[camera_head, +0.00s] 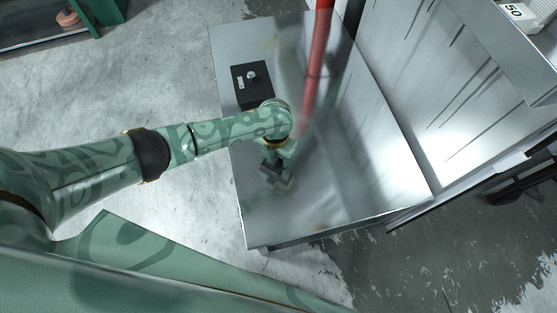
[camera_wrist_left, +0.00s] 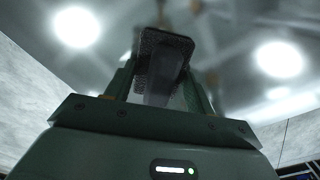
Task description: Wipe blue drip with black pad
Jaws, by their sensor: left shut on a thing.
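My left gripper (camera_head: 273,167) reaches in from the left and points down over the shiny metal table (camera_head: 350,185). It is shut on the black pad (camera_wrist_left: 165,48), a dark, textured block that shows between the fingers in the left wrist view. In the head view the pad is a small dark shape at the gripper's tip, close to the tabletop. I cannot tell whether it touches the metal. No blue drip can be made out in either view; the arm and gripper cover part of the table. My right gripper is not in view.
A black box (camera_head: 245,94) with a light knob sits on the table beyond my forearm. A metal panel (camera_head: 425,80) stands along the right side. The tabletop to the right of my gripper is clear.

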